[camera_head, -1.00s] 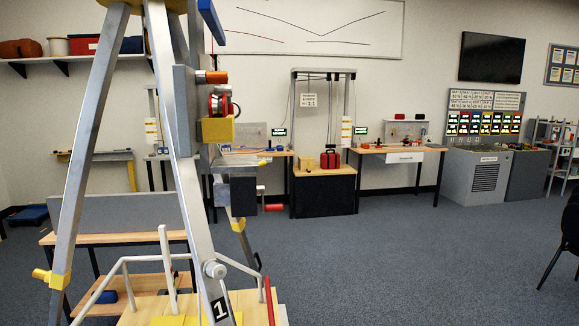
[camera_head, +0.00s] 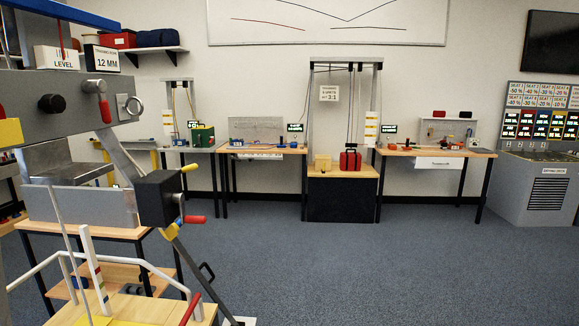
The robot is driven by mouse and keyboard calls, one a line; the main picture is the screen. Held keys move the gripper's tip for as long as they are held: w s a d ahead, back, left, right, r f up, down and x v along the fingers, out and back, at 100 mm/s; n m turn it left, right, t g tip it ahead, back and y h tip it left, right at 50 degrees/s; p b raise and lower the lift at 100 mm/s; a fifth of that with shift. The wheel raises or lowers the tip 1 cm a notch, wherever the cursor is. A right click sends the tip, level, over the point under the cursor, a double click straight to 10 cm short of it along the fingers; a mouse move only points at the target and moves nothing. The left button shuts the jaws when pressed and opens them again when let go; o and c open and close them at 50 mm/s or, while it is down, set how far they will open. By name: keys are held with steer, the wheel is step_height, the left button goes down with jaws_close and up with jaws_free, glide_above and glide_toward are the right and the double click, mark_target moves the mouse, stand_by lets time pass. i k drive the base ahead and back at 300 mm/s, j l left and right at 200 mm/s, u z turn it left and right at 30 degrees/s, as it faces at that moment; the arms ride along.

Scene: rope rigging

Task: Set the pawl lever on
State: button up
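No part is labelled as the pawl lever, so I cannot tell for certain which one it is. A black winch-like box (camera_head: 158,197) is mounted on the grey frame at the left. A short yellow-tipped lever (camera_head: 188,168) sticks out of its upper right side, pointing right and slightly up. A red crank handle (camera_head: 194,219) sticks out below it. My gripper is not in view.
A slanted leg and white rails (camera_head: 120,262) stand low at the left, around a wooden platform. Workbenches (camera_head: 437,153) line the back wall, with a hoist stand (camera_head: 343,172) holding a red weight (camera_head: 350,161). The blue-grey floor (camera_head: 400,265) at centre and right is clear.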

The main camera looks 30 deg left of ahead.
mark_target(193, 166)
steer(key=i+l+z, duration=0.15)
steer(key=i+l, duration=0.15)
steer(key=i+l+z, duration=0.15)
steer(key=i, duration=0.3)
steer(key=i+u, duration=0.45)
steer(key=i+l+u, duration=0.2)
steer(key=i+u, duration=0.2)
steer(key=i, duration=0.2)
steer(key=i+u, duration=0.2)
steer(key=i, duration=1.6)
steer(key=i+l+u, duration=0.1)
steer(key=i+u, duration=0.3)
steer(key=i, duration=0.15)
steer(key=i+l+u, duration=0.4)
steer(key=i, duration=0.15)
steer(key=i+l+u, duration=0.5)
steer(key=u, duration=0.3)
steer(key=i+l+u, duration=0.25)
steer(key=u, duration=0.15)
steer(key=i+l+u, duration=0.2)
steer(key=u, duration=0.2)
steer(key=i+l+u, duration=0.1)
steer(key=l+u, duration=0.5)
steer(key=u, duration=0.2)
steer(key=i+l+u, duration=0.15)
steer(key=l+u, duration=0.65)
steer(key=l, duration=0.2)
